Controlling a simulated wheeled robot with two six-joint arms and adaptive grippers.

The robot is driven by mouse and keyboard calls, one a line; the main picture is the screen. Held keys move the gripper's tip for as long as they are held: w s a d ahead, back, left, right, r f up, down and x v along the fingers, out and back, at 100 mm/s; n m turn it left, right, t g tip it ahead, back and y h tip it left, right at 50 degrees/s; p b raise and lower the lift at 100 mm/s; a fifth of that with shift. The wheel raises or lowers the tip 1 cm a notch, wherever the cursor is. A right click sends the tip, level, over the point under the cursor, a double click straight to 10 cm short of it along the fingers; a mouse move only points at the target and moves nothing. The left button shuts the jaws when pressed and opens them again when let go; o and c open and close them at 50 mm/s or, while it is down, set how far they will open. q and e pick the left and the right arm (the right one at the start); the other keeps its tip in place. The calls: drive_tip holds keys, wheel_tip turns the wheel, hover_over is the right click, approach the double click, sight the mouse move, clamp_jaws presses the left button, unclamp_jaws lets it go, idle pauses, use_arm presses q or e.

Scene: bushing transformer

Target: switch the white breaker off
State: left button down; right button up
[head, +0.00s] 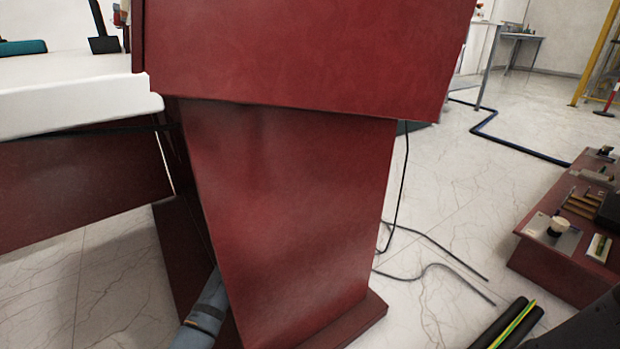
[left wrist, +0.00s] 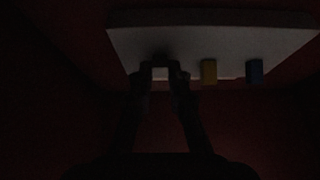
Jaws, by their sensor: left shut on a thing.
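In the dark left wrist view, a pale panel (left wrist: 225,38) spans the top. Along its lower edge sit a yellow breaker (left wrist: 209,72) and a blue breaker (left wrist: 254,72). To the left of them my left gripper (left wrist: 161,72) is shut on a small pale piece at the panel's edge, which looks like the white breaker (left wrist: 160,74). Most of it is hidden by the fingers, and its position is too dark to read. In the head view my left arm goes in behind the red stand, so the gripper is hidden there. My right gripper is not seen.
A large red stand (head: 285,220) fills the middle of the head view. A white-topped table (head: 70,95) is at the left. A red box with parts (head: 560,262) and black tubes (head: 500,325) are at the lower right. Thin cables lie on the pale floor.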

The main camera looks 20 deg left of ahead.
use_arm(q)
drive_tip(key=c, duration=1.3)
unclamp_jaws()
drive_tip(key=v, duration=1.2)
drive_tip(key=shift+s+f, duration=0.1)
drive_tip(key=shift+s, duration=0.05)
